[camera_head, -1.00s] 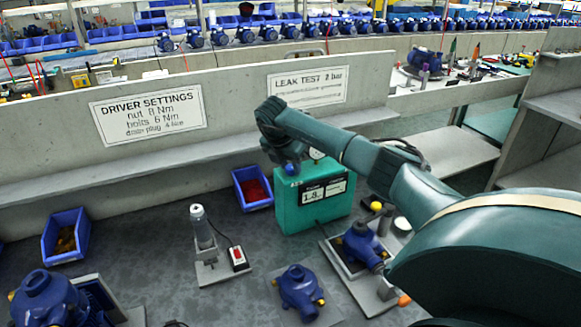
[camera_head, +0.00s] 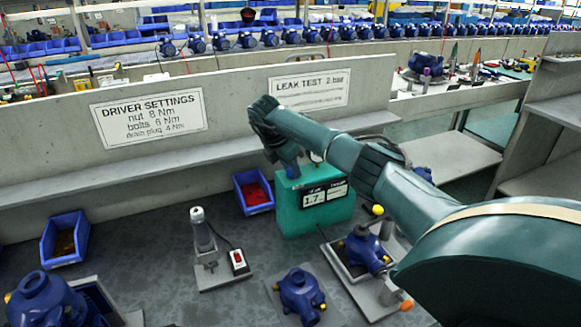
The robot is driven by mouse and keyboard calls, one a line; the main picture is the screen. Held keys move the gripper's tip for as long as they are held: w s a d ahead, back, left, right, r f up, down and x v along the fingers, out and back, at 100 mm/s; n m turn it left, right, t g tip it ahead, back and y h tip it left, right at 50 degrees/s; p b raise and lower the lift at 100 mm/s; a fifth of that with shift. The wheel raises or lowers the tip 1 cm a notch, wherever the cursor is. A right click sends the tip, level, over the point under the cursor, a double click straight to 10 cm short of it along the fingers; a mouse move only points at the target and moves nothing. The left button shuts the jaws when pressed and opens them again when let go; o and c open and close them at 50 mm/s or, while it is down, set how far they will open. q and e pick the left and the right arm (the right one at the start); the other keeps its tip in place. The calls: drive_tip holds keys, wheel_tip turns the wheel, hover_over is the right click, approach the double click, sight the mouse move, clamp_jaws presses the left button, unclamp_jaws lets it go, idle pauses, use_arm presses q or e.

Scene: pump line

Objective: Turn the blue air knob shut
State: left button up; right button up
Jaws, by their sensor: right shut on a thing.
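The green leak tester box (camera_head: 303,215) stands on the bench against the back wall, with two small displays on its front; the left one seems to read about 1.7. My right arm reaches in from the right, and my right gripper (camera_head: 289,162) points down at the top left of the box. It is shut on the blue air knob (camera_head: 293,173). Only a little of the knob shows beneath the fingers; its turned angle cannot be told. My left gripper is not in view.
A blue pump (camera_head: 365,248) sits in a fixture right of the tester. Another pump (camera_head: 299,291) lies in front. A driver stand (camera_head: 203,235), a red-part bin (camera_head: 253,191) and another blue bin (camera_head: 64,239) stand to the left. The bench between them is clear.

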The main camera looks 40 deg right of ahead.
drive_tip(key=o, duration=1)
use_arm(q)
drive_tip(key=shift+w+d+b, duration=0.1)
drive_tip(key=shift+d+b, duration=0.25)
drive_tip(key=shift+b, duration=0.4)
use_arm(e)
drive_tip(key=v, duration=1.3)
drive_tip(key=shift+r, duration=0.1)
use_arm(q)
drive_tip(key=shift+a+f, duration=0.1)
use_arm(e)
drive_tip(key=shift+s, duration=0.1)
